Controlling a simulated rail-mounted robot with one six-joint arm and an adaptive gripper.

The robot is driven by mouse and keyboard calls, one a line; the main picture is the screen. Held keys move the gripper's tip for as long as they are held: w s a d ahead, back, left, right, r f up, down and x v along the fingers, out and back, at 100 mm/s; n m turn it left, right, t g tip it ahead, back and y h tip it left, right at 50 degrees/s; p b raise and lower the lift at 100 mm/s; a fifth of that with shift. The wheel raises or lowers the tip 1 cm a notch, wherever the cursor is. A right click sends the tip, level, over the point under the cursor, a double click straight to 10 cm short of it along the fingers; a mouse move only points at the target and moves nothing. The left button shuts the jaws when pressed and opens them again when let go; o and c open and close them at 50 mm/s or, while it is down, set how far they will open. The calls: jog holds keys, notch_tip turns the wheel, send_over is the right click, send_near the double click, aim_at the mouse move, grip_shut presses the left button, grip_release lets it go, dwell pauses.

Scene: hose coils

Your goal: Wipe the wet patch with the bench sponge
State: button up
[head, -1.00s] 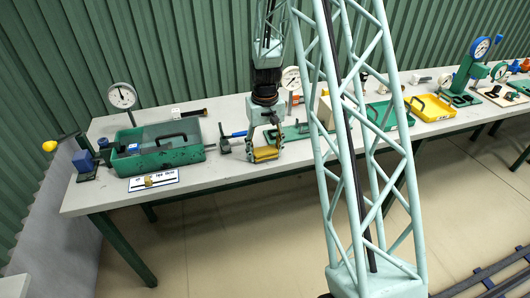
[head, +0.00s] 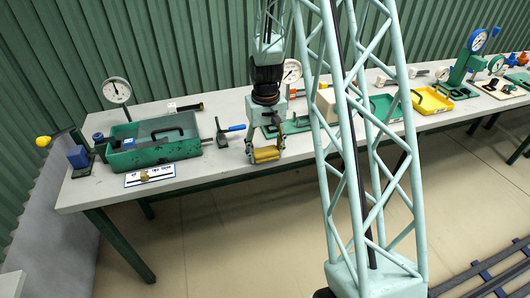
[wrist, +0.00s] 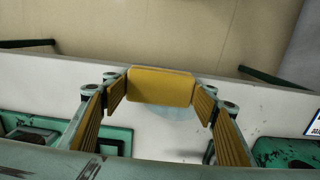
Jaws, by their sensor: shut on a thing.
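My gripper (head: 265,152) is over the front part of the bench, left of my lattice column. It is shut on the yellow sponge (wrist: 160,87), which sits between the fingertips in the wrist view, long side across. The sponge also shows at the jaws in the head view (head: 266,155). The wet patch (wrist: 178,111) is a pale bluish film on the white bench top, showing just beside the sponge in the wrist view. The sponge covers part of it in that view. Whether the sponge touches the bench I cannot tell.
A green open toolbox (head: 150,156) stands to the left, with a white label plate (head: 150,176) in front. The bench's front edge is close.

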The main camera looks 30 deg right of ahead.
aim_at(244, 148)
dwell(0.3)
jog(key=shift+w+d+p, duration=0.15)
jog(key=shift+w+d, duration=0.1)
jog(key=shift+w, duration=0.8)
jog(key=shift+w+d+p, duration=0.15)
jog(key=shift+w+d, duration=0.1)
jog(key=shift+w, duration=0.75)
jog(key=shift+w, duration=0.1)
jog(key=shift+w+d+r+p, duration=0.1)
jog(key=shift+w+d+p, duration=0.15)
jog(key=shift+w, duration=0.75)
jog(key=shift+w+d+p, duration=0.15)
jog(key=shift+w+d, duration=0.15)
jog(key=shift+w, duration=0.7)
jog(key=shift+o, duration=0.2)
jog(key=shift+w, duration=0.2)
jog(key=shift+a, duration=0.1)
jog(key=shift+w+a, duration=0.3)
jog(key=shift+a, duration=0.7)
jog(key=shift+w+a, duration=0.25)
jog(key=shift+a, duration=0.7)
jog(key=shift+w+a, duration=0.3)
jog(key=shift+a, duration=0.7)
jog(key=shift+s+b, duration=0.2)
jog(key=shift+b, duration=0.1)
